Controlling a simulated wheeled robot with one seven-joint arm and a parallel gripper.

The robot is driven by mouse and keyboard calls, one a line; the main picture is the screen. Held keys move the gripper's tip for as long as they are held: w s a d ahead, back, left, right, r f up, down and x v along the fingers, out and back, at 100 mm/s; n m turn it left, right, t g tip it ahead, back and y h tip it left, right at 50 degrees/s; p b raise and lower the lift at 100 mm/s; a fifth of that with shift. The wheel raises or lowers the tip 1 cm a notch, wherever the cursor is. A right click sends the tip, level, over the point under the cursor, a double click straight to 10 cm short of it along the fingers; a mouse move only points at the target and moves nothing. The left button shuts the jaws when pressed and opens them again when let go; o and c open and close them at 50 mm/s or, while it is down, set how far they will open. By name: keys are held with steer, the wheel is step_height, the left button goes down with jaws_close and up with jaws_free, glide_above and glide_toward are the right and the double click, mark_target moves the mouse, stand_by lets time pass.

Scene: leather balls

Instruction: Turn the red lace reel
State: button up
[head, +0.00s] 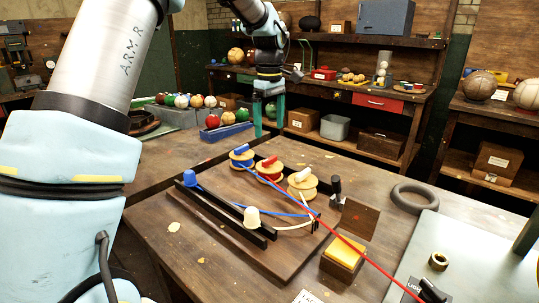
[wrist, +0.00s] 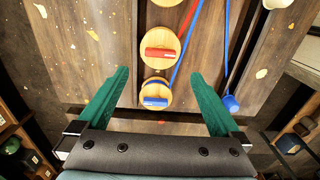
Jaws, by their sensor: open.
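The red lace reel (head: 269,170) is a pale wooden spool with a red handle on top. It sits on a dark board between the blue-handled reel (head: 241,158) and the white-handled reel (head: 302,186). My gripper (head: 269,130) is open and empty, pointing down above the far end of the board, near the blue reel. In the wrist view, the red reel (wrist: 159,54) lies just beyond the fingertips, roughly centred. The blue reel (wrist: 155,94) shows between the green fingers (wrist: 160,72). The red lace (head: 355,244) runs taut towards the lower right.
A blue peg (head: 190,179) and a white peg (head: 252,216) stand at the black rails, with laces to them. A blue tray (head: 226,132) lies behind.

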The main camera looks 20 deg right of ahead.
mark_target(270, 158)
step_height(270, 158, down, 10)
steer(key=shift+r+p, duration=0.1)
steer(key=shift+p, duration=1)
steer(key=shift+c, duration=0.4)
steer(key=c, duration=1.2)
